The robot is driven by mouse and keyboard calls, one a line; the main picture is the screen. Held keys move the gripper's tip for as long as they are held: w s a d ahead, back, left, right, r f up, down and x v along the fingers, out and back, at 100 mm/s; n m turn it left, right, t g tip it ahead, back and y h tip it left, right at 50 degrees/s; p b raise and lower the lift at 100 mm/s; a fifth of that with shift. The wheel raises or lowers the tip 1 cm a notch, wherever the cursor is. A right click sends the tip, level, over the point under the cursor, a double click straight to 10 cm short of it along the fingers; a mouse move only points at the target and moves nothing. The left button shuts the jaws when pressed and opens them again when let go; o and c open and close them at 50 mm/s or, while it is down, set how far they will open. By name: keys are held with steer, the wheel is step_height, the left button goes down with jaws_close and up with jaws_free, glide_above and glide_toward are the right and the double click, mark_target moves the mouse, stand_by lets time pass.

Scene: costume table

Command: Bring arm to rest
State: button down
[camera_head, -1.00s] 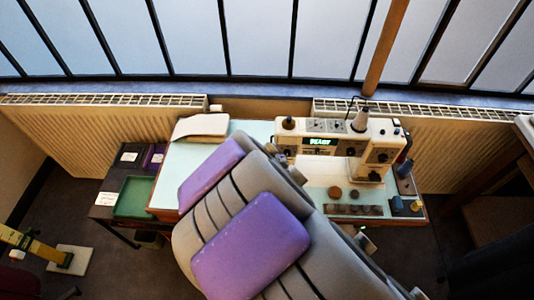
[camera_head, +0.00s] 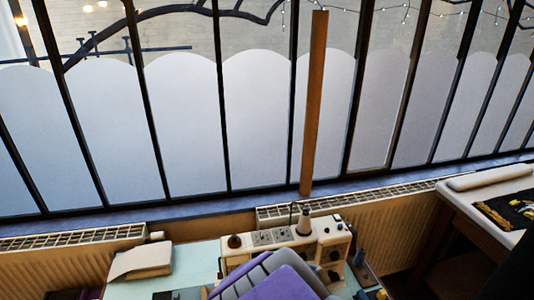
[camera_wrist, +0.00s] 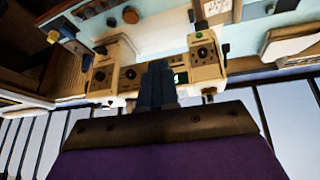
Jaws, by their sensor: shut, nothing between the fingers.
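My gripper (camera_wrist: 157,85) shows in the wrist view as dark blue fingers closed together with nothing between them. Behind it in that view, upside down, is the cream sewing machine (camera_wrist: 208,57). I cannot tell if the fingers touch it; they seem apart. In the head view, my grey and purple arm shows at the bottom centre, in front of the sewing machine (camera_head: 265,238). My gripper is not visible in the head view.
The pale blue table (camera_head: 196,258) holds the machine and a folded cream cloth (camera_head: 141,259). Radiators (camera_head: 70,241) and a barred window (camera_head: 257,110) stand behind. A second table (camera_head: 467,210) with dark cloth stands at right.

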steer(key=s+d+r+g, duration=0.3)
steer(key=s+d, duration=0.4)
steer(key=s, duration=0.5)
steer(key=s+d+r+g, duration=0.4)
steer(key=s+d, duration=0.3)
steer(key=s, duration=0.5)
steer(key=shift+d+r+m+y, duration=0.3)
steer(key=shift+r+m, duration=0.1)
steer(key=shift+r, duration=0.25)
